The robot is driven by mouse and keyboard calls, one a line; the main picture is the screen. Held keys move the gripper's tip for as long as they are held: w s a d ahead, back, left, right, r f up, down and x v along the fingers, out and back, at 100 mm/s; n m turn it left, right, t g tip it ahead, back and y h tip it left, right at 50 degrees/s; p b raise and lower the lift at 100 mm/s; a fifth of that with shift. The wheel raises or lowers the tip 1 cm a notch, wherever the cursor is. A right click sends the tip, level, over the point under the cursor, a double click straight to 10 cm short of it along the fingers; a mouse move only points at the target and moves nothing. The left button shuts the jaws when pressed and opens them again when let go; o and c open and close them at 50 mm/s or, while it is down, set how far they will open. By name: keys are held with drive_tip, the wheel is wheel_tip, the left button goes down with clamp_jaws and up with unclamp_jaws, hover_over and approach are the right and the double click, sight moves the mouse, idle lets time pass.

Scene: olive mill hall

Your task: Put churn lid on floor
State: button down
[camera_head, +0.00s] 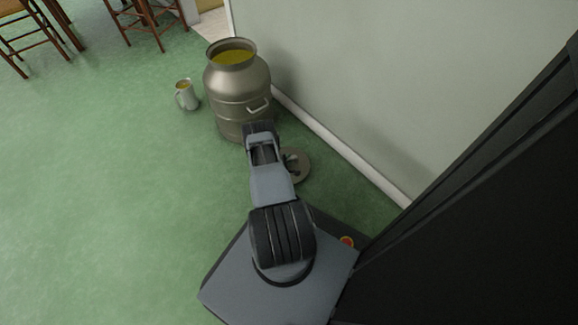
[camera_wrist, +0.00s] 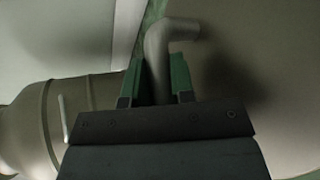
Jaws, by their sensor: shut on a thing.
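The churn lid (camera_head: 302,165) is a round grey-beige disc, low beside the churn and partly hidden by my arm in the head view. I cannot tell whether it touches the floor. In the wrist view the lid (camera_wrist: 265,75) fills the right side, with its bent handle (camera_wrist: 160,50) between the green fingers of my gripper (camera_wrist: 158,82). My gripper is shut on that handle. The metal churn (camera_head: 240,90) stands upright with its mouth uncovered and yellow-green liquid inside. The churn's side (camera_wrist: 85,115) also shows at left in the wrist view.
A jug (camera_head: 186,95) with yellowish contents stands on the green floor (camera_head: 110,190) left of the churn. The pale wall (camera_head: 390,90) with its white skirting (camera_head: 340,150) runs close on the right. Wooden stools (camera_head: 145,22) stand at the far left. The left floor is clear.

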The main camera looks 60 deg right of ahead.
sight(300, 161)
drive_tip(key=shift+s+d+f+b, duration=0.3)
drive_tip(key=shift+f+b, duration=0.05)
drive_tip(key=shift+f, duration=0.15)
wheel_tip(300, 161, down, 3)
drive_tip(key=shift+d+f+b, duration=0.1)
drive_tip(key=shift+b, duration=0.75)
drive_tip(key=c, duration=1)
unclamp_jaws()
drive_tip(key=shift+s, duration=0.1)
drive_tip(key=shift+o, duration=0.2)
